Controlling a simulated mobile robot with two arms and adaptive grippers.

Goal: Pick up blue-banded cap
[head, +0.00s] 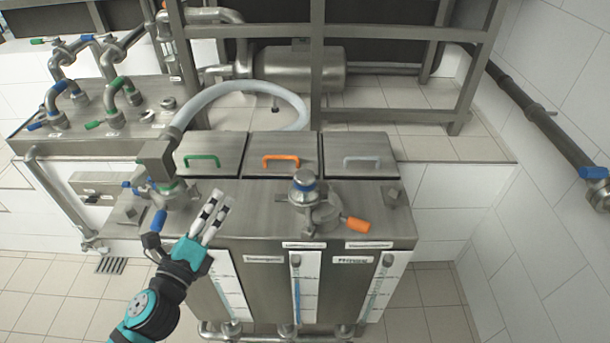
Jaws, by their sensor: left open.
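The blue-banded cap (305,181) is a rounded metal cap with a blue ring around it. It sits upright on a metal fitting on top of the steel tank (262,210), right of the middle of the head view. My left gripper (220,199) is open and empty, with two black-and-white fingers pointing up and slightly right. It is over the left part of the tank top, left of the cap and apart from it. My right gripper is not in view.
A metal flange fitting (326,212) and an orange lever (356,225) stand close by the cap. A valve with a hose (172,190) rises at the left. Lids with green (203,158), orange (281,160) and grey handles (362,160) lie behind.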

